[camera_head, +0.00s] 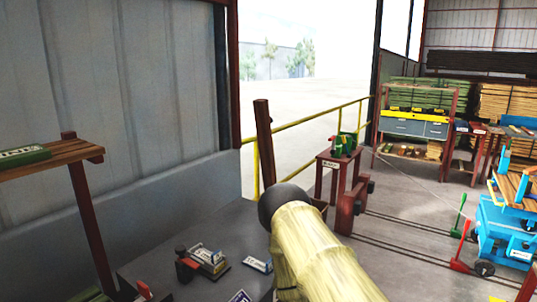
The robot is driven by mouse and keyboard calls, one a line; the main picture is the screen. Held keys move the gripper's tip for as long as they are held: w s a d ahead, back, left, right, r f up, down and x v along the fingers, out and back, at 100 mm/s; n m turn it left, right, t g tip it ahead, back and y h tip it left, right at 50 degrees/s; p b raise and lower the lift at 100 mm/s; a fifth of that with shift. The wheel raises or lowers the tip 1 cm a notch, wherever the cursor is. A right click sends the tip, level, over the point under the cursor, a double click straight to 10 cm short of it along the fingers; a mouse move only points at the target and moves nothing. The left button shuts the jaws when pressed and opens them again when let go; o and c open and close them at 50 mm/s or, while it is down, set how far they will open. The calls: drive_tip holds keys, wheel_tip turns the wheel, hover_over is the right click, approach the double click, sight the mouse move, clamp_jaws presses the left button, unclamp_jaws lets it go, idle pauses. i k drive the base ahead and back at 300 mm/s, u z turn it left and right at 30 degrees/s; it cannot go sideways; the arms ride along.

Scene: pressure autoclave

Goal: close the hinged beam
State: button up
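A dark brown wooden beam (264,142) stands nearly upright, leaning slightly, just left of the picture's middle. It may be the hinged beam; no hinge shows. Its lower end is hidden behind a thick, pale yellow, bamboo-like cylinder with a dark rounded end (318,250). I cannot tell whether this cylinder is part of my arm. My gripper does not show.
A grey surface (225,232) at the lower middle carries small tools. A wooden shelf (70,152) with a green box is at left. A yellow railing (315,119), a red-brown table (338,162) and a blue wheeled machine (502,232) stand beyond. Rails cross the floor.

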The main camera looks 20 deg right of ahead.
sight(263, 120)
drive_tip(key=z, duration=1.6)
drive_tip(key=i, duration=3.65)
drive_tip(key=u, duration=2.75)
